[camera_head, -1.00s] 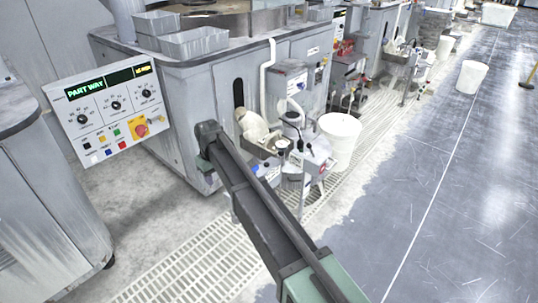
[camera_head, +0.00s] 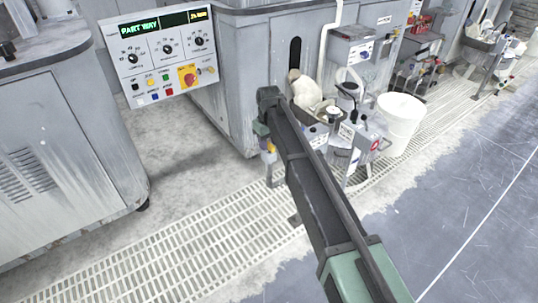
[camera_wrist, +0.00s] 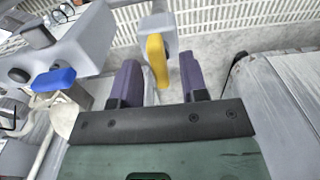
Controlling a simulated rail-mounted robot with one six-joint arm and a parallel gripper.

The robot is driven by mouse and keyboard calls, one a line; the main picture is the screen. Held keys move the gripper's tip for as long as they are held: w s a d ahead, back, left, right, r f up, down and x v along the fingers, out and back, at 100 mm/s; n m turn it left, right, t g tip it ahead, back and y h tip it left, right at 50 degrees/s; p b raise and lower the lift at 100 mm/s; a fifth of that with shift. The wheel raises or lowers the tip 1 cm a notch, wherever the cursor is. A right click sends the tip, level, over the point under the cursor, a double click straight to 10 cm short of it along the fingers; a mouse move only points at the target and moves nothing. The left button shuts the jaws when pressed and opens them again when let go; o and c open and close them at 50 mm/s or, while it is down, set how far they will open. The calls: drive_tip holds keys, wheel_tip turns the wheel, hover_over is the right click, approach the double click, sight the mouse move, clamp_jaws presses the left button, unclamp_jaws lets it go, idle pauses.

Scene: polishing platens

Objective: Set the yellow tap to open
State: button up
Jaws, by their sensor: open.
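The yellow tap (camera_wrist: 157,58) shows in the wrist view as a flat yellow lever below a pale grey pipe end, its long side running roughly up and down the picture. My gripper (camera_wrist: 160,68) is open, with one purple finger on each side of the lever. The lever lies nearer the left finger; I cannot tell whether they touch. In the head view a small yellow spot (camera_head: 270,148) shows just below the end of my arm, and the fingers are mostly hidden there.
A blue handle (camera_wrist: 54,80) on a grey box is left of my gripper. A control panel (camera_head: 160,55) reads "PART WAY" in green; its smaller text is unclear. A white bucket (camera_head: 399,125) stands to the right. Floor grating (camera_head: 190,235) runs below, and machine cabinets stand behind.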

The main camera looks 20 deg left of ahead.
drive_tip(key=shift+f, duration=0.3)
clamp_jaws()
drive_tip(key=shift+n, duration=0.4)
drive_tip(key=n, duration=1.2)
drive_tip(key=shift+n, duration=2.1)
